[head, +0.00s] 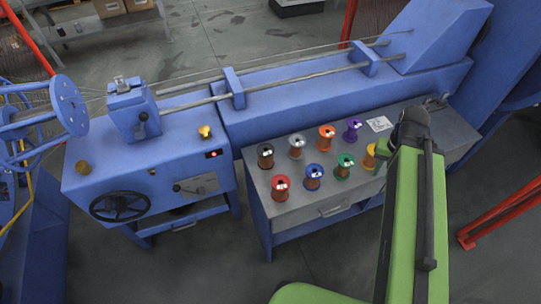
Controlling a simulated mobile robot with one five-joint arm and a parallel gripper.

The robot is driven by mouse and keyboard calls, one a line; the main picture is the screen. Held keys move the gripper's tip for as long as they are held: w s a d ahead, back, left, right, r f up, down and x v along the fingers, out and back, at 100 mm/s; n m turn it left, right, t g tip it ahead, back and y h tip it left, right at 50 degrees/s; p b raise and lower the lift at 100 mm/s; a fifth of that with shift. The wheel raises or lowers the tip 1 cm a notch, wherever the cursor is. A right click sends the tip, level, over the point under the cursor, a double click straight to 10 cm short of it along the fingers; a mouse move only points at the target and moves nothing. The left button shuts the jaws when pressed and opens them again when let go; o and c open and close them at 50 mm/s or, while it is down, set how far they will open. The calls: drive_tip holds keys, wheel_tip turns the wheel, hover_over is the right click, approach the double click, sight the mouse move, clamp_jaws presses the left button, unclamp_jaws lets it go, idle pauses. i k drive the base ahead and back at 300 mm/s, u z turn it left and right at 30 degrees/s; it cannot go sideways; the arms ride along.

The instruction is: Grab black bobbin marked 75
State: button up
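A black bobbin (265,156) with a brownish winding stands upright at the left end of the back row on the grey-topped bench; any number on it is too small to read. My gripper (386,149) is at the right part of the bench, near the yellow bobbin and well to the right of the black one. My own arm partly hides it, so its fingers cannot be made out.
The back row also has grey (296,147), orange (326,138) and purple (353,131) bobbins. In front stand red (281,188), blue (314,178), green (344,167) and partly hidden yellow (369,158) ones. The blue machine (300,95) rises behind the bench (300,212).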

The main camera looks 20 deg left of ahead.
sight(266, 157)
drive_tip(key=z, duration=0.1)
drive_tip(key=k, duration=0.15)
drive_tip(key=u, duration=3.45)
drive_tip(key=k, duration=0.15)
drive_tip(key=u, duration=1.4)
drive_tip(key=k, duration=0.35)
drive_tip(key=u, duration=0.45)
drive_tip(key=k, duration=0.7)
drive_tip(key=z, duration=0.5)
